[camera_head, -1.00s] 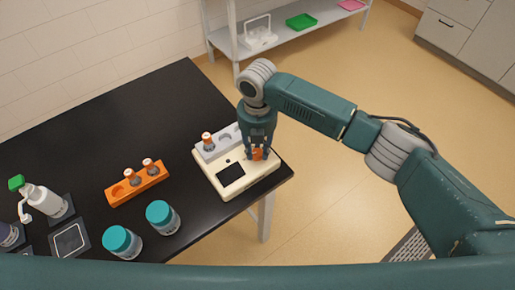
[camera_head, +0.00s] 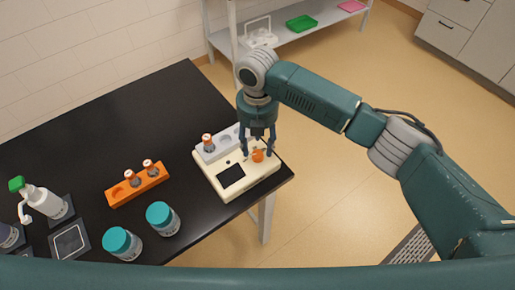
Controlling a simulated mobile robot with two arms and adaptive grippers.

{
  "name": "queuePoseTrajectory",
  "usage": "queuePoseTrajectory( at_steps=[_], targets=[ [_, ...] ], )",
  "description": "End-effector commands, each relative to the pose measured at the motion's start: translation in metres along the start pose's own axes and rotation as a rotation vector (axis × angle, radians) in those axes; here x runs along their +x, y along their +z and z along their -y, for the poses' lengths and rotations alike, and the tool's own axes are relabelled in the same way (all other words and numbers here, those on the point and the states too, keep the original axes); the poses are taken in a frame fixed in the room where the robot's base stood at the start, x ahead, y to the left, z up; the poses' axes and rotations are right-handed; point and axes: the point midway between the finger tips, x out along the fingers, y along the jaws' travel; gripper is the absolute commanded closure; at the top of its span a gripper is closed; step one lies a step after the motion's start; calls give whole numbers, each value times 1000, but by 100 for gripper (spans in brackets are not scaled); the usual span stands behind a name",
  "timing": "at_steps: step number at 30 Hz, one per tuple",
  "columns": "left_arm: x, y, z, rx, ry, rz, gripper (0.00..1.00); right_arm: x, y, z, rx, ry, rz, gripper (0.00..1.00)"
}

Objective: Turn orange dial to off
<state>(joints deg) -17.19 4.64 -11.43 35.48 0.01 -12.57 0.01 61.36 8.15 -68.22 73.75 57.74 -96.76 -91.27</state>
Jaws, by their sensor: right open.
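The orange dial (camera_head: 257,156) sits on the top of a cream device (camera_head: 235,190) near the right end of the black table. The device also has a dark square screen (camera_head: 230,176). My right gripper (camera_head: 258,152) points down over the dial, with its fingers open and spread to either side of it. The fingertips look a little above or beside the dial; I cannot tell whether they touch it. The dial's marking is too small to read. My left gripper is not in view.
An orange rack (camera_head: 137,185) with two vials, two teal-lidded jars (camera_head: 163,218) and a spray bottle (camera_head: 44,200) stand to the left. The table's right edge lies close to the device.

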Motion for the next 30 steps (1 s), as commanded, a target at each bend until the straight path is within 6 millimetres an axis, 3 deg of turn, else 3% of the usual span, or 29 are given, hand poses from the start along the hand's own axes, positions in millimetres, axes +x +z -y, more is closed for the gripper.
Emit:
queuePoseTrajectory(
  at_steps=[6, 12, 30],
  targets=[
    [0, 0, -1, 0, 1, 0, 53, -49, 1, -1, -1, 4, 3, 52],
    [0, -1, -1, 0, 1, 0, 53, -78, 1, -1, -1, 3, 2, 52],
    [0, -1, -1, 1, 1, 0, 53, -86, 0, 0, -1, 1, 1, 52]
  ],
)
